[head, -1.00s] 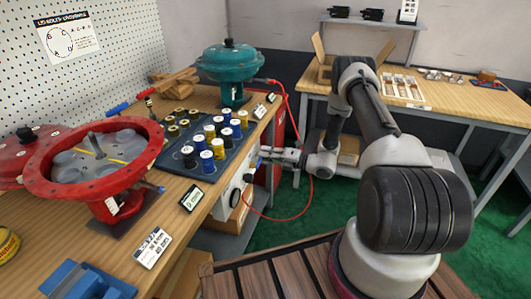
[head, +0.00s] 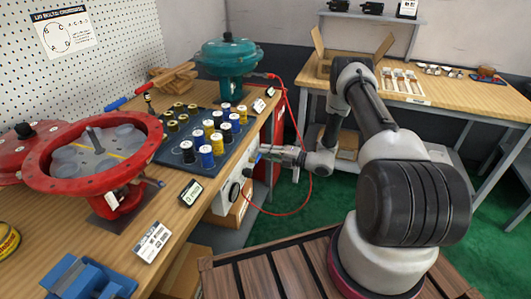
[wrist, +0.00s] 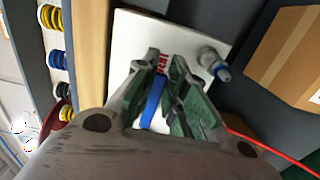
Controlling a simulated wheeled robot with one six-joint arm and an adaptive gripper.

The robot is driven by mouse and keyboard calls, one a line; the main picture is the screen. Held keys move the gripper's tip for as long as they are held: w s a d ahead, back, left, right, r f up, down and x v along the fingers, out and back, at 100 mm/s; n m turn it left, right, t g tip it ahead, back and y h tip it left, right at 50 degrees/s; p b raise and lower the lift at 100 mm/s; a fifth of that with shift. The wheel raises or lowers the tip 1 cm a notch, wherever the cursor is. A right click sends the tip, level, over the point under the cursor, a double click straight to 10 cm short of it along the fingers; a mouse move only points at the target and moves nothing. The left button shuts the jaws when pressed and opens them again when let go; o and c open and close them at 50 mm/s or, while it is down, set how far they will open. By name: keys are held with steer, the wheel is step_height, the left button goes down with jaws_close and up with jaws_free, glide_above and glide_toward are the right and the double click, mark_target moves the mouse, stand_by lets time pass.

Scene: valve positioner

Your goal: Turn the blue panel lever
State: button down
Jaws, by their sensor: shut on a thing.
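The blue lever (wrist: 153,103) stands out from a white panel (wrist: 130,40) in the wrist view, with part of a red label beside it. My gripper (wrist: 158,88) has its green-padded fingers on both sides of the lever and is shut on it. In the head view my gripper (head: 264,153) reaches in from the right to the panel (head: 222,198) on the bench's side face. Only a small bit of blue shows there, and the fingers hide most of the lever.
A metal fitting with a blue end (wrist: 213,63) sticks out of the panel beside the fingers. A red hose (head: 289,110) loops near my wrist. A cardboard box (wrist: 290,55) stands close by. Spools (head: 207,156) and a red flanged valve (head: 95,150) stand on the bench above.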

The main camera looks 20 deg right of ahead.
steer(key=c, duration=1.4)
jaws_free()
steer(key=shift+c, duration=0.2)
steer(key=shift+s+d, duration=0.1)
steer(key=v, duration=1.2)
